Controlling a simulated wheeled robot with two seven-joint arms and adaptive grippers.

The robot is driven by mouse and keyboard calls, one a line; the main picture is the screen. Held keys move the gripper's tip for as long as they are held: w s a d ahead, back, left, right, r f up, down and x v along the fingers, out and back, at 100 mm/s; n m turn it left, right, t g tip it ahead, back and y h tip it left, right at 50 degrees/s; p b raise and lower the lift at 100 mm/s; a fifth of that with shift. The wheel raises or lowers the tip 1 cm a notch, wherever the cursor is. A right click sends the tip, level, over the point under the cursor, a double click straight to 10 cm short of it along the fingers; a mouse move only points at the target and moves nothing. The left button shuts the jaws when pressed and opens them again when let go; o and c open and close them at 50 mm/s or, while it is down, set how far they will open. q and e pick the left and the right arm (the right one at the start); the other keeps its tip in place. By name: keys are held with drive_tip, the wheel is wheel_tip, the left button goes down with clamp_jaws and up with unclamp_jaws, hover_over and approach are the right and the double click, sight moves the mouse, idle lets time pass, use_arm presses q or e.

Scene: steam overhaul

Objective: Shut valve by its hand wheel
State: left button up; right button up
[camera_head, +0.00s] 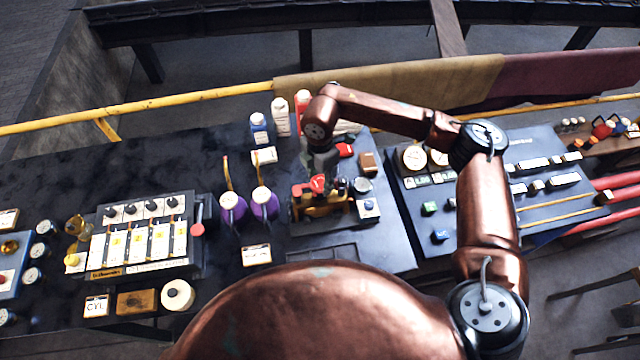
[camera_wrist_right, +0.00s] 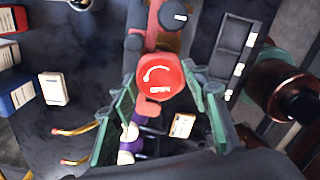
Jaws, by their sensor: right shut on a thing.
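The valve's red hand wheel (camera_head: 318,183) sits on top of a brass and red valve (camera_head: 322,206) on a dark block right of the table's middle. In the right wrist view the red wheel (camera_wrist_right: 160,77) shows large, with a white curved arrow and small lettering on its cap. My right gripper (camera_head: 321,170) reaches down onto the wheel from above. In the wrist view its green-padded fingers (camera_wrist_right: 161,80) stand on either side of the wheel, shut on it. The exact contact is partly hidden. My left gripper is in neither view.
Two purple bottles (camera_head: 265,205) stand close left of the valve. Bottles (camera_head: 280,118) stand behind, and a yellow rail (camera_head: 180,101) runs along the back.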

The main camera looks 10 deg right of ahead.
drive_tip(key=shift+m, duration=0.8)
drive_tip(key=m+p, duration=0.1)
drive_tip(key=m, duration=0.4)
drive_tip(key=shift+f+m, duration=0.1)
drive_tip(key=shift+m, duration=0.2)
drive_tip(key=o, duration=1.2)
drive_tip(key=shift+o, duration=0.2)
drive_tip(key=shift+c, duration=0.3)
drive_tip(key=shift+c, duration=0.9)
